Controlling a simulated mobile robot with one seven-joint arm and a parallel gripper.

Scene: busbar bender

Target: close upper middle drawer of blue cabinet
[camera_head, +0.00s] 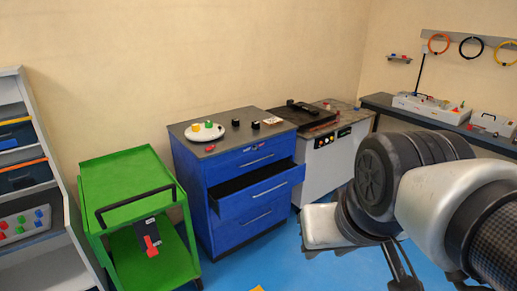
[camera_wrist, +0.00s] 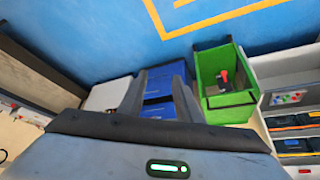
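The blue cabinet (camera_head: 191,189) stands against the wall in the head view, with a grey top. Its upper middle drawer (camera_head: 263,192) is pulled out, and its dark inside shows. The drawers above and below it look shut. My gripper (camera_wrist: 161,72) is open and empty in the wrist view, its two dark fingers apart. Between them the blue cabinet (camera_wrist: 158,86) shows some distance away, partly hidden by the fingers. In the head view, dark finger-like parts show at the bottom right, right of the cabinet and apart from the drawer.
A green cart (camera_head: 129,173) stands left of the cabinet. A white machine cabinet (camera_head: 322,168) stands right of it. A round plate (camera_head: 205,132) with small coloured pieces rests on the cabinet top. Shelving (camera_head: 52,253) is at the far left. Blue floor (camera_head: 285,255) before the drawers is clear.

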